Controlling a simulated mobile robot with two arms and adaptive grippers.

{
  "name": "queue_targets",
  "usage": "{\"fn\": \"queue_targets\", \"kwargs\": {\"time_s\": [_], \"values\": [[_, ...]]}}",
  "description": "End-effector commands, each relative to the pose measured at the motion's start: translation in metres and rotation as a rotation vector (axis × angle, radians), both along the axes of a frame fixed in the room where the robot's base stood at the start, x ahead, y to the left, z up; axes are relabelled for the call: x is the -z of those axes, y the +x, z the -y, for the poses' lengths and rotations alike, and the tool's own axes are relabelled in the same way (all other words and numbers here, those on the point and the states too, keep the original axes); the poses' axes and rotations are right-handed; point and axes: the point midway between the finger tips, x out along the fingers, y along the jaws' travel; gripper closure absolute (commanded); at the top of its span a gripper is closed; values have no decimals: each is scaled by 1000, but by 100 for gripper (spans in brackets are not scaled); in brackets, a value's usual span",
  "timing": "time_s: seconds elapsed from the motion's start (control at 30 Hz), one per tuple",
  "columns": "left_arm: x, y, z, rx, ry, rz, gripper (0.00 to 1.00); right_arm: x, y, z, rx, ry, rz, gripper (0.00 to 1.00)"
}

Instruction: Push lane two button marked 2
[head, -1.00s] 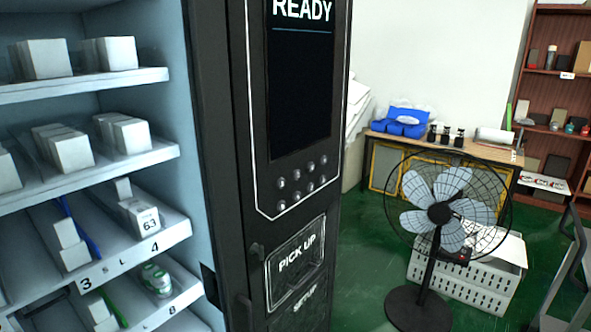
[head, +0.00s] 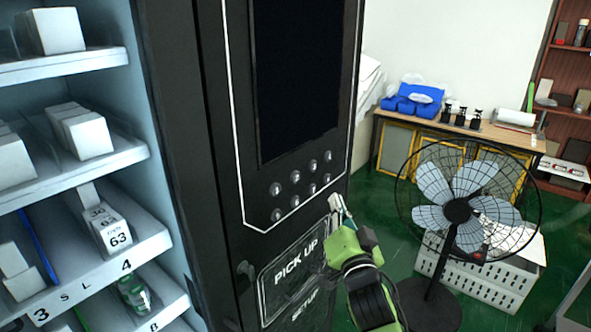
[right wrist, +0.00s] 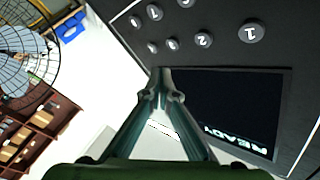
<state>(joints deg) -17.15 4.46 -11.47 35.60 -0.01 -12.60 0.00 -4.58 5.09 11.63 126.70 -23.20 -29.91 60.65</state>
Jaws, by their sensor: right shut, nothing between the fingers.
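The button marked 2 (right wrist: 203,39) is a round grey knob on the black panel in the right wrist view, beside the button marked 1 (right wrist: 250,31). In the head view the button panel (head: 303,187) has two rows of grey knobs below a dark screen, with marks too small to read. My right gripper (head: 337,203) is green with pale fingertips, right of and slightly below the knobs. In the right wrist view its fingers (right wrist: 166,80) meet at the tips, empty, apart from button 2 in the picture. My left gripper is out of view.
The vending machine's shelves (head: 75,245) hold white boxes at left. The pick up panel (head: 293,270) lies below the buttons. A black fan (head: 458,210) stands to the right before a white crate (head: 500,287) and a wooden table (head: 470,130). Green floor shows between machine and fan.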

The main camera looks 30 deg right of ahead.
Motion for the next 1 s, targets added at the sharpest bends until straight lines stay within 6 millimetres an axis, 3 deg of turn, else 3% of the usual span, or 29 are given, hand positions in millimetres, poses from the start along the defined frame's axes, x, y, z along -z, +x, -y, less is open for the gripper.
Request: {"fn": "queue_targets", "kwargs": {"time_s": [0.17, 0.57, 0.77, 1.0], "values": [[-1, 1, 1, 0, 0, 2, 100, -19, -7, 3, 10, 9, 39, 100], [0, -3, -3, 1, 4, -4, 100, -19, -5, 2, 10, 10, 41, 100], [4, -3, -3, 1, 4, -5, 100, -18, 11, -4, 9, 11, 42, 100], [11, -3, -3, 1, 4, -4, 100, -18, 43, -18, 8, 10, 41, 100]]}}
